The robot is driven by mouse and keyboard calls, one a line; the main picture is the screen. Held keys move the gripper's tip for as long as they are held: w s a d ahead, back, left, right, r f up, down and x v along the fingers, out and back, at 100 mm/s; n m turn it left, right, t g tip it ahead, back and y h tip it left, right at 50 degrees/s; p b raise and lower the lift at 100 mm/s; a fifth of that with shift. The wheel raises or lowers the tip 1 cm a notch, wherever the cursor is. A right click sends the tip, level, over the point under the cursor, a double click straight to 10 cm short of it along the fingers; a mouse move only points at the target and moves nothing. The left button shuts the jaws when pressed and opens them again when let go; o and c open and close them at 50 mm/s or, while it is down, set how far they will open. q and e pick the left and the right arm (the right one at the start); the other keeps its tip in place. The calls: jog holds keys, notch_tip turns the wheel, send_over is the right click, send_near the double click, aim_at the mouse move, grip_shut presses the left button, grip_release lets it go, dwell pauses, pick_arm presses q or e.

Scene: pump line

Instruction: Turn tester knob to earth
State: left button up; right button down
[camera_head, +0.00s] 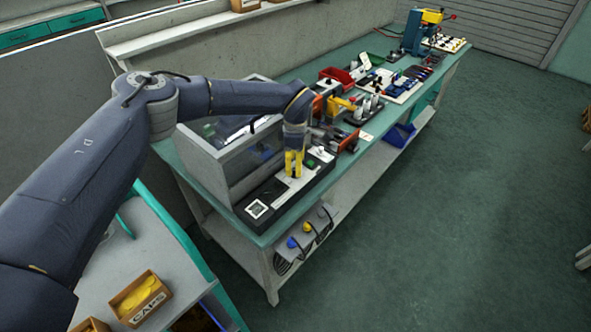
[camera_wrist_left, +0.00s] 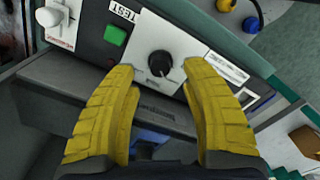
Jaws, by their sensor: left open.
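The tester (camera_head: 262,207) is a dark box with a light top panel near the front end of the green bench. In the left wrist view its black round knob (camera_wrist_left: 160,62) sits on the white panel, with a pointer line toward the lower part of the picture. The panel's small print is too blurred to read. My left gripper (camera_head: 293,172) is over the tester; its yellow fingers (camera_wrist_left: 166,80) are open, one on each side of the knob and apart from it. In the head view the gripper hides the knob. My right gripper is not in view.
A green button (camera_wrist_left: 115,35) by a TEST label and a white knob-like part (camera_wrist_left: 50,15) are left of the knob. A clear-fronted cabinet (camera_head: 225,160) stands close behind the tester. Plugs (camera_head: 306,228) hang below the bench edge. A CAPS box (camera_head: 140,298) is at lower left.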

pick_arm(q)
notch_tip(320, 180, up, 9)
jog(key=shift+f, duration=0.15)
dwell(0.6)
